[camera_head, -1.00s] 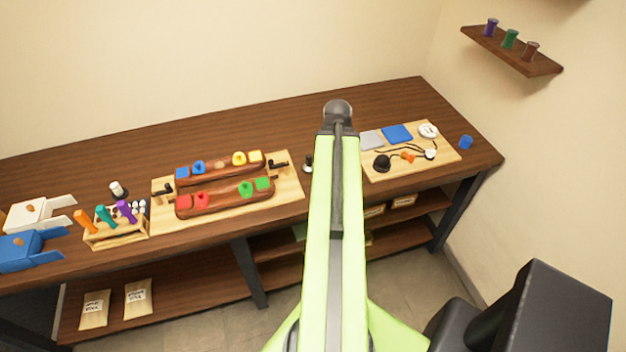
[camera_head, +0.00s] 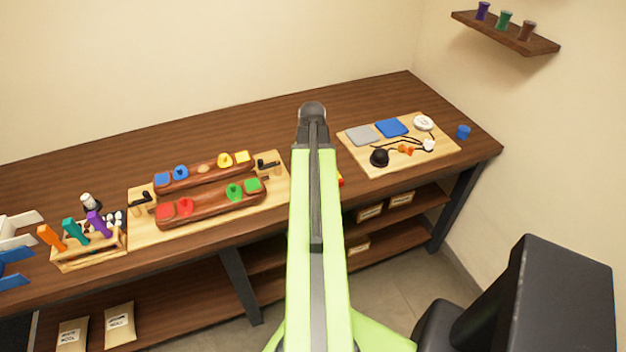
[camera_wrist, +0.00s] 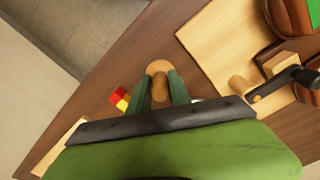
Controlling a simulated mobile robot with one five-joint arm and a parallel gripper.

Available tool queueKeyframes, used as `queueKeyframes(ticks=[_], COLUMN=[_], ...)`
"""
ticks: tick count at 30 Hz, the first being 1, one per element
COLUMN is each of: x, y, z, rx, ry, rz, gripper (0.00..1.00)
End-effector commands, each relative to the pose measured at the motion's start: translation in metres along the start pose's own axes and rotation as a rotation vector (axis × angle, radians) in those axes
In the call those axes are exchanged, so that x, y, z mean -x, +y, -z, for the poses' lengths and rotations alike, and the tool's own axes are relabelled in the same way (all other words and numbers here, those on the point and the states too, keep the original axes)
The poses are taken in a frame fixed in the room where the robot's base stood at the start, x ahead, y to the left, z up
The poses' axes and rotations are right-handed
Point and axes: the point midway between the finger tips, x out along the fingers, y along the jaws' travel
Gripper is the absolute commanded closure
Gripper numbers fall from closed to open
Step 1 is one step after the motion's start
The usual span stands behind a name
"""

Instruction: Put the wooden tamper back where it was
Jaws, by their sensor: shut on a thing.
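The wooden tamper (camera_wrist: 158,69) shows in the wrist view as a light wood piece with a rounded end. My gripper (camera_wrist: 160,92) is shut on it, with a green finger on each side. The tamper is over the brown bench top (camera_wrist: 100,75), beside a pale wooden board. I cannot tell whether it touches the bench. In the head view my arm hides the gripper and the tamper.
The pale board (camera_head: 225,215) with two brown clamped blocks lies left of my arm. Another board (camera_head: 365,165) with pads and cords lies right. A red and yellow object (camera_wrist: 119,99) sits close to my gripper. A tool rack (camera_head: 90,255) stands farther left.

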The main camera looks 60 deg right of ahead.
Motion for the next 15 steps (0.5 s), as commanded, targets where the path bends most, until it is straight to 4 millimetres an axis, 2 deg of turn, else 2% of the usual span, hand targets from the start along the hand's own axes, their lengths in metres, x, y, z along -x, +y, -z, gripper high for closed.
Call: queueKeyframes(ticks=[6, 7, 12, 15], x=[-0.0028, -0.0026, -0.0013, -0.0013], y=[-0.0016, -0.0016, -0.0015, -0.0014], z=[-0.0004, -0.0004, -0.0004, -0.0004], rx=[0.003, 0.003, 0.003, 0.002], ry=[0.000, 0.000, 0.000, 0.000], rz=[0.000, 0.000, 0.000, 0.000], gripper=[1.00, 0.75, 0.54, 0.54])
